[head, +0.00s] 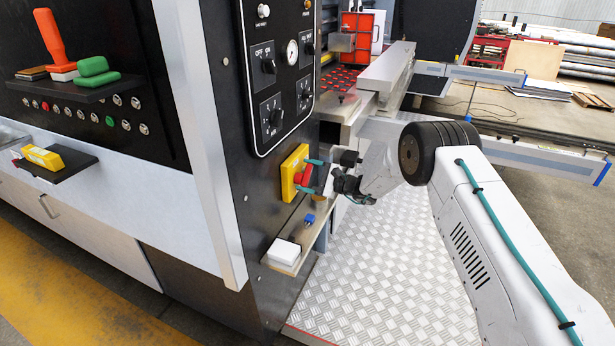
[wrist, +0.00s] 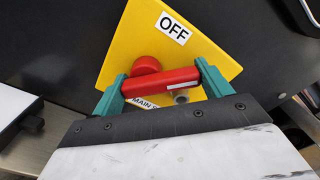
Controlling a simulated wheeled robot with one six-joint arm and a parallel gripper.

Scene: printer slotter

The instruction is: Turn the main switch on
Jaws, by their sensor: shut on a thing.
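The main switch has a yellow plate (head: 291,173) on the black machine panel, with a red handle (head: 304,174) on it. In the wrist view the yellow plate (wrist: 140,50) carries an "OFF" label at its top and a partly covered "MAIN S..." label below. The red handle (wrist: 160,81) lies nearly level in that view, tilted slightly up to the right. My gripper (head: 314,175) has its teal fingers at the two ends of the handle, shut on it; the fingers show in the wrist view (wrist: 162,88) too. Part of the plate is hidden by my gripper.
Below the switch a narrow metal ledge (head: 310,236) holds a white box (head: 284,252) and a small blue piece (head: 309,219). Black rotary knobs (head: 270,116) sit on the panel above. The checkered metal floor (head: 385,270) is clear.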

